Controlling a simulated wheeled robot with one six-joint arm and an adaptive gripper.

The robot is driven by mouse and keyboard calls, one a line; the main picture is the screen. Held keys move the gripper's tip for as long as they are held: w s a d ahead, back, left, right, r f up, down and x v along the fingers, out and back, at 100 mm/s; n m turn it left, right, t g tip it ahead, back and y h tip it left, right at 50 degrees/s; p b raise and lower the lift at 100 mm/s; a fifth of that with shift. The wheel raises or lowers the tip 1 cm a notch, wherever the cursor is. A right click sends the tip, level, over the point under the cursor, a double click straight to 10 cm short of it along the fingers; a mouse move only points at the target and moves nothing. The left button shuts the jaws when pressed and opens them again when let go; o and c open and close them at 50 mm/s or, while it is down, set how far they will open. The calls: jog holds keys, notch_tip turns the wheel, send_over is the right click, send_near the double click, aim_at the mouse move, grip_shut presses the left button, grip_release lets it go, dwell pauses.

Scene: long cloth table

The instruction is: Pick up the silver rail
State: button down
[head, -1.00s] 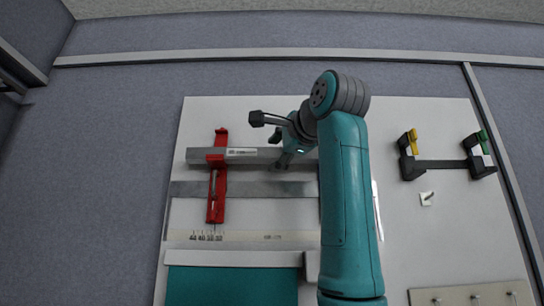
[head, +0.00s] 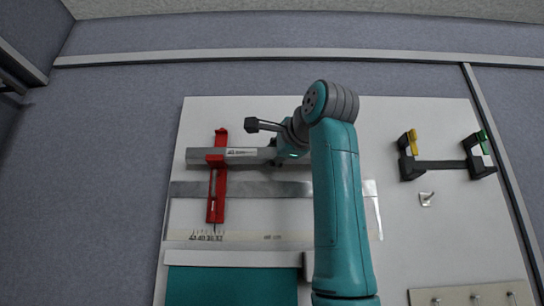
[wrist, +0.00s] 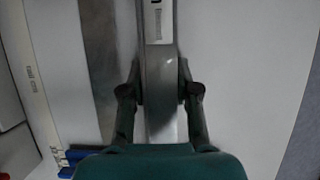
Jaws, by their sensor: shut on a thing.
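The silver rail (head: 195,157) is a long grey bar with a printed label, lying across the upper left of the white board. It runs lengthwise up the middle of the wrist view (wrist: 160,65). My gripper (head: 279,158) is at the rail, right of the label. In the wrist view its two fingers (wrist: 160,93) stand on either side of the rail, shut on it. The rail's right part is hidden behind my arm in the head view. I see no clear gap showing it lifted.
A red tool (head: 217,188) lies across the rail's left part and a flat steel strip (head: 250,189). A ruler (head: 250,237) and a teal panel (head: 232,285) lie nearer. A black clamp (head: 440,164) with yellow and green parts is at right.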

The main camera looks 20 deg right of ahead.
jog(key=shift+r, duration=1.65)
